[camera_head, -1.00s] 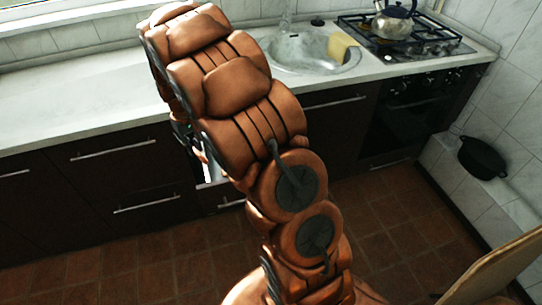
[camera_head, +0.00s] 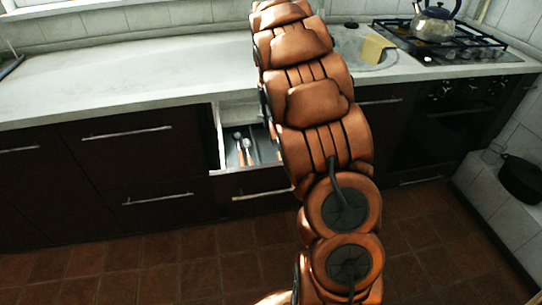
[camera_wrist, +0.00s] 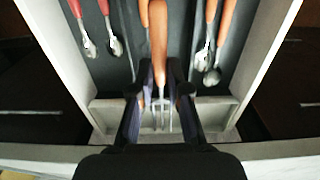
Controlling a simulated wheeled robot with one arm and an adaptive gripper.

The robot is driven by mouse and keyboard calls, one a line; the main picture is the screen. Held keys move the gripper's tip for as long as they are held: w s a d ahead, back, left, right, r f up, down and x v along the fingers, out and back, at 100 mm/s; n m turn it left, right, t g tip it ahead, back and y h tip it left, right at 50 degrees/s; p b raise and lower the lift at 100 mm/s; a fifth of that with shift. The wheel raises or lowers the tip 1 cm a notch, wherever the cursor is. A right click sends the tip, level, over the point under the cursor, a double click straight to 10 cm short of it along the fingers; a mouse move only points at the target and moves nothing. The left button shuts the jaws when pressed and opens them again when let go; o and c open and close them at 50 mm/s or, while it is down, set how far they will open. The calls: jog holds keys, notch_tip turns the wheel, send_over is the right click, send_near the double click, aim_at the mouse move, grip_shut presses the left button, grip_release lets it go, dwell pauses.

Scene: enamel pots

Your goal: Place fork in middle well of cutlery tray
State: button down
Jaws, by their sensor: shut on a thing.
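My gripper (camera_wrist: 160,95) is shut on the fork, with one dark finger on each side near the tines. Below lies the grey cutlery tray (camera_wrist: 108,108) inside an open drawer. The fork appears over its middle well; I cannot tell whether it touches the tray floor. Another orange handle shows partly behind the fork. In the head view the tray (camera_head: 262,135) shows partly, but my arm hides the gripper and fork.
Red-handled spoons (camera_wrist: 116,46) lie in the left well and orange-handled spoons (camera_wrist: 204,57) in the right well. White drawer walls (camera_wrist: 268,45) stand close on both sides. The worktop (camera_head: 130,75) overhangs the drawer's back. A kettle (camera_head: 437,22) stands on the stove at right.

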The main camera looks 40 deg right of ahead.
aim_at(271, 152)
notch_tip(271, 152, down, 10)
jog(key=shift+r, duration=0.15)
jog(key=c, duration=1.1)
grip_release()
jog(key=shift+c, duration=0.2)
